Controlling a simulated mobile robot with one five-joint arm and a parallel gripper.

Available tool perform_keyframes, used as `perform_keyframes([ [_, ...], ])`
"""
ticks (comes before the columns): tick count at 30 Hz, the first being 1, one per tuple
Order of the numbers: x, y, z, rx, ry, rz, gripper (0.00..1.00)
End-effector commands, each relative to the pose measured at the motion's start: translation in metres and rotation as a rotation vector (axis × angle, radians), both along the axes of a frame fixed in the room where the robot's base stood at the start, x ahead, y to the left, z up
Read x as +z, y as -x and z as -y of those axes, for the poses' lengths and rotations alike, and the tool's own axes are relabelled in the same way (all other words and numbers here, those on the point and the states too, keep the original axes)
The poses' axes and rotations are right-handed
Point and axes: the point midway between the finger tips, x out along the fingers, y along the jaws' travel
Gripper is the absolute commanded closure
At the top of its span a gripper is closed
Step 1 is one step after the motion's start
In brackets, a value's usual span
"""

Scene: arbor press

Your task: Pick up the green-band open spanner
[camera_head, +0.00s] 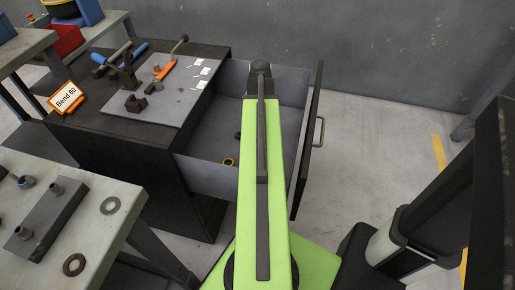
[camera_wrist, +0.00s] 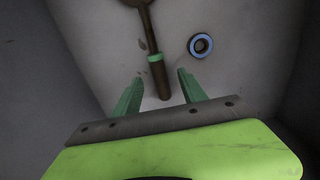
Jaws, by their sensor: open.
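The green-band open spanner (camera_wrist: 158,78) lies on the drawer floor in the wrist view, its dark handle pointing towards me and a green band (camera_wrist: 155,58) around it. Its head end runs out of the top of the picture. My gripper (camera_wrist: 160,76) is open, with one green finger on each side of the line of the handle's near end. Nothing is held, and I cannot tell how far above the spanner the fingers are. In the head view my arm hides the spanner and the gripper.
A blue-banded ring (camera_wrist: 200,45) lies right of the spanner. The cabinet top holds a grey board (camera_head: 160,112) with tools. A table (camera_head: 97,222) stands at front left.

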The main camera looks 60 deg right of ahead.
Motion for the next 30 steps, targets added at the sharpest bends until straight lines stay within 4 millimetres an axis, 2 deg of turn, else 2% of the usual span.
perform_keyframes([
  [5, -0.005, 0.000, -0.001, 0.001, 0.000, 0.000, 0.50],
  [14, -0.052, 0.003, -0.006, 0.001, 0.000, 0.000, 0.50],
  [22, -0.051, 0.003, -0.006, 0.002, 0.000, 0.000, 0.50],
  [30, -0.051, 0.002, -0.006, 0.002, 0.000, 0.000, 0.86],
])
